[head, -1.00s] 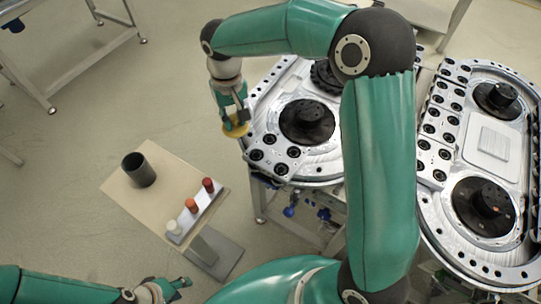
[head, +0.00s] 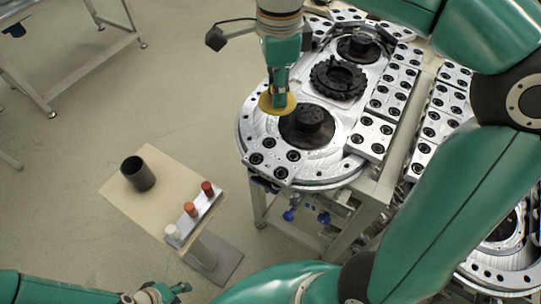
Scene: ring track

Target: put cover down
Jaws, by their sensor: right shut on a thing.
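The cover looks like a yellow disc (head: 276,108), held tilted at the tip of my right gripper (head: 279,92). My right gripper is shut on it, and the fingers hide part of its upper face. In the picture the cover overlaps the left edge of the black round hub (head: 307,125) on the near end of the ring track (head: 250,140). I cannot tell its height above the track. My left gripper (head: 176,289) is low at the bottom left, away from the track, too small to read its fingers.
A small beige stand (head: 160,205) at the left holds a dark cup (head: 138,173) and a row of white, orange and red pegs. A black toothed ring (head: 338,78) lies farther along the track. Open floor lies between stand and track.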

